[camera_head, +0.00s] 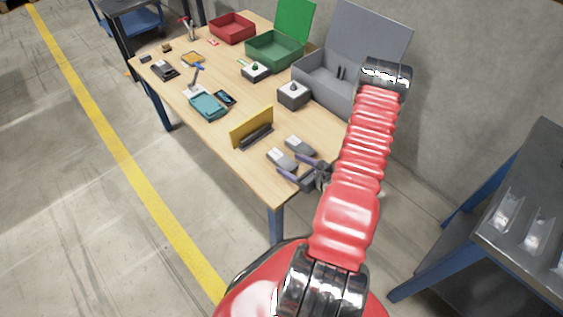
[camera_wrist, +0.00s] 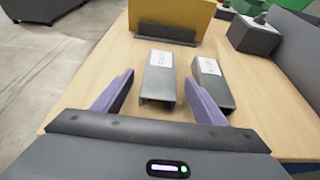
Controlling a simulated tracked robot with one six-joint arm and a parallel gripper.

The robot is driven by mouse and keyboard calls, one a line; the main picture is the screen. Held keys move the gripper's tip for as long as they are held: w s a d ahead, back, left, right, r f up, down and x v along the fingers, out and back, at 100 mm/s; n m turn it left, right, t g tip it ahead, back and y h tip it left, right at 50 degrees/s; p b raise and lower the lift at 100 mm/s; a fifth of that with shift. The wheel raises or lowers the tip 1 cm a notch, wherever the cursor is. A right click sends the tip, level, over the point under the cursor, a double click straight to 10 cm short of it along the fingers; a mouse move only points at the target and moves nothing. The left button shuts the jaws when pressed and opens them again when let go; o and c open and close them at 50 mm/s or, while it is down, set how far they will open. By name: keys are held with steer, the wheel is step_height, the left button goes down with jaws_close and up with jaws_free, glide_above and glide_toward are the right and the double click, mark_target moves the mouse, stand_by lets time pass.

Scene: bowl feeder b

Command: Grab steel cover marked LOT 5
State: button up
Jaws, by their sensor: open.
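Two grey steel covers with white labels lie side by side on the table. The left cover (camera_wrist: 160,82) also shows in the head view (camera_head: 282,159). The right cover (camera_wrist: 214,88) also shows in the head view (camera_head: 300,146). The lettering is too small to read, so I cannot tell which is marked LOT 5. My gripper (camera_wrist: 159,78), with purple fingers, is open and empty at the table's near end; it also shows in the head view (camera_head: 292,166). The left cover lies ahead, between the finger lines. The right finger overlaps the right cover's near left edge in the wrist view.
A yellow upright plate in a dark base (camera_head: 252,127) stands just beyond the covers. A grey box with a knob (camera_head: 293,94), an open grey case (camera_head: 320,78), green (camera_head: 272,50) and red bins (camera_head: 232,27) are farther back. Bare wood (camera_head: 215,137) shows left of the plate.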

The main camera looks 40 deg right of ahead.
mark_target(285, 162)
steer(key=x, duration=0.4)
steer(key=shift+f, duration=0.1)
stand_by(0.4)
steer(key=c, duration=1.4)
